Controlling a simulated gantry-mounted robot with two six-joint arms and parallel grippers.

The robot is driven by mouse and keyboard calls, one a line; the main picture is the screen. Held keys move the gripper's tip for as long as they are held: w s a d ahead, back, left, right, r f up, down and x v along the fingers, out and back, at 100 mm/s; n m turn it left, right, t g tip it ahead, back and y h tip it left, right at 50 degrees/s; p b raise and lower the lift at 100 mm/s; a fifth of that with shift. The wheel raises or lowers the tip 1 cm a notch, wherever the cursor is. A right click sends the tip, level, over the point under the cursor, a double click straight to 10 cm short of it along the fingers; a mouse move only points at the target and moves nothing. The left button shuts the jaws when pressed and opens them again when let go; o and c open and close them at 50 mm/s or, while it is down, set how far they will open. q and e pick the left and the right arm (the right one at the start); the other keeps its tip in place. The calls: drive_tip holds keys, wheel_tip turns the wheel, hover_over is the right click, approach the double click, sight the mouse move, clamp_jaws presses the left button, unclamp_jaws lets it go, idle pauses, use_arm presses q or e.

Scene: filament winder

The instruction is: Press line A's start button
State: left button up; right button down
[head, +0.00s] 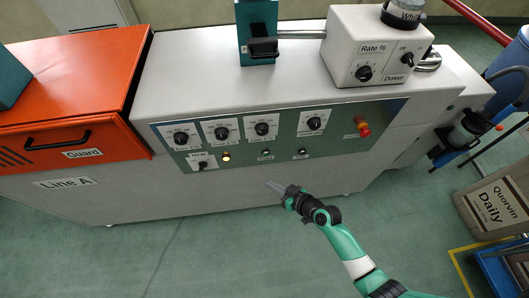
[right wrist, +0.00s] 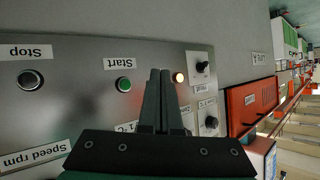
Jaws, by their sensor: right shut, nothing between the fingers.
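The green start button (right wrist: 123,84), under an upside-down "Start" label, shows on line A's control panel (right wrist: 75,110) in the right wrist view. In the head view the start button (head: 265,153) is small, in the panel's lower row. My right gripper (head: 270,185) is shut and empty, in front of and below the panel in the head view. In the right wrist view its fingertips (right wrist: 160,72) appear between the start button and the lit lamp (right wrist: 179,78). Whether they touch the panel cannot be told. My left gripper is not in view.
The dark stop button (right wrist: 30,79) is on the start button's other side. A red emergency knob (head: 363,128) is at the panel's right end, and several dials sit above the buttons. The orange guard (head: 75,90) is at the left. The floor in front is clear.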

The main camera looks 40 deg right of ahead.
sight(266, 154)
drive_tip(key=shift+w+d+r, duration=0.1)
drive_tip(key=shift+r, duration=0.05)
drive_tip(key=w+d+b, duration=0.4)
drive_tip(key=w+d, duration=0.1)
drive_tip(key=w, duration=0.2)
drive_tip(key=shift+b, duration=0.3)
drive_tip(key=shift+w, duration=0.1)
drive_tip(key=shift+w+d, duration=0.1)
idle(1.9)
drive_tip(key=shift+w+d+b, duration=0.2)
drive_tip(key=shift+w+b, duration=0.05)
drive_tip(key=shift+b, duration=0.1)
